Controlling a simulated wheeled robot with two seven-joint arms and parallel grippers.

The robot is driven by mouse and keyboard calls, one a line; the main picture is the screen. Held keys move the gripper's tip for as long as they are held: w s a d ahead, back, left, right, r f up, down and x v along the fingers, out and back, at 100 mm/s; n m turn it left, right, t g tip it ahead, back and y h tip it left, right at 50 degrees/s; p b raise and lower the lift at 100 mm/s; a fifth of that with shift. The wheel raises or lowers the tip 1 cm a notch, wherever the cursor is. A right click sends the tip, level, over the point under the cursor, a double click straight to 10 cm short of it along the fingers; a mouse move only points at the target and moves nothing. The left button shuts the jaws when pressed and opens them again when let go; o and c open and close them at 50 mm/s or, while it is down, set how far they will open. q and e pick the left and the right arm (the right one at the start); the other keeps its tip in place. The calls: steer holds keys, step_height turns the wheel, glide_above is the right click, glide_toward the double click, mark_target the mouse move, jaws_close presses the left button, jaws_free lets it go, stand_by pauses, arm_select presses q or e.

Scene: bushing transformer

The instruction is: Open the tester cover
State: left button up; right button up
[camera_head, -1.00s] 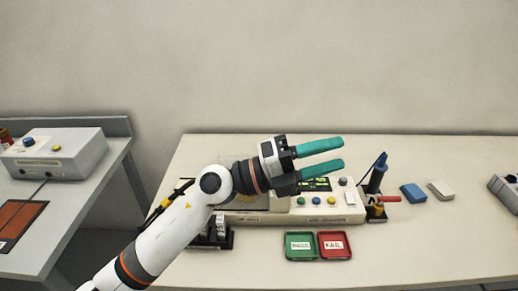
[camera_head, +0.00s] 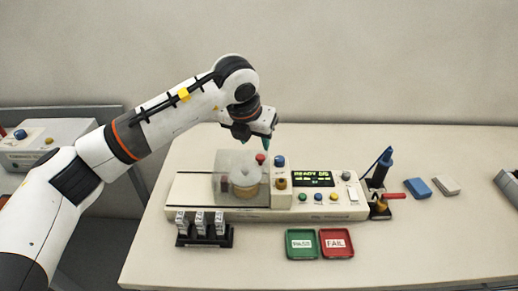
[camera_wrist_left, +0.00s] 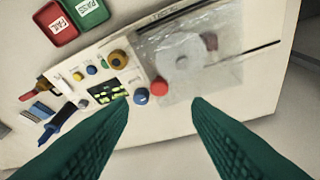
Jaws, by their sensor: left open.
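The tester (camera_head: 330,212) is a long cream unit on the table, with a lit green display, knobs and buttons on its right half. Its clear cover (camera_head: 228,172) stands over a pale round part on the left half and looks closed. A red knob (camera_head: 260,158) shows at the cover's upper right; it also shows in the left wrist view (camera_wrist_left: 159,87). My left gripper (camera_head: 268,142) is above and behind the cover, near the red knob. In the left wrist view its green fingers (camera_wrist_left: 162,108) are apart with nothing between them. My right gripper is not in view.
Green PASS (camera_head: 301,245) and red FAIL (camera_head: 336,244) trays lie in front of the tester. A black rack (camera_head: 205,237) with several small parts stands at front left. A blue tool in a stand (camera_head: 380,170) and blue and grey blocks (camera_head: 417,188) are to the right.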

mark_target(259, 157)
arm_select(q)
steer(key=p+x, duration=0.1)
steer(key=x, duration=0.5)
steer(key=shift+w+d+f+p, duration=0.1)
steer(key=shift+f+p, duration=0.1)
steer(key=shift+f, duration=0.15)
steer(key=shift+w+d+f+p, duration=0.1)
steer(key=shift+w+f+p, duration=0.05)
steer(key=shift+f, duration=0.2)
steer(key=shift+a, duration=0.15)
jaws_close()
